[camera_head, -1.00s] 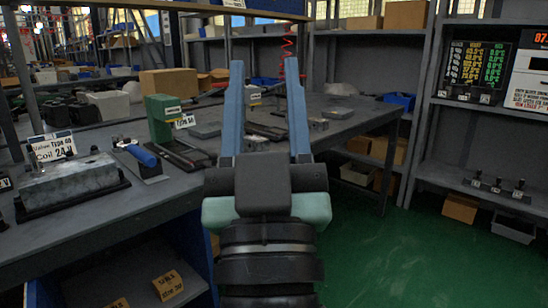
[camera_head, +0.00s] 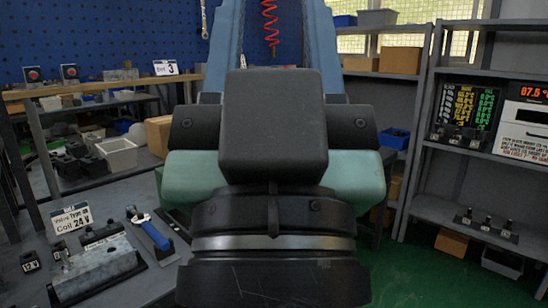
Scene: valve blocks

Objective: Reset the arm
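My gripper (camera_head: 270,50) fills the middle of the view, close to the camera and pointing up. Its two blue fingers stand wide apart, with only the blue pegboard and a red coiled cord showing between them. The fingertips run out of the top of the frame. My gripper touches none of these. Much of the bench is hidden behind my arm.
A shelf unit (camera_head: 420,150) with a display panel (camera_head: 467,115) stands at right. Cardboard boxes (camera_head: 399,60) and a blue bin (camera_head: 394,138) sit on shelves. Left shelves hold a grey bin (camera_head: 117,153). Green floor (camera_head: 420,275) is open at lower right.

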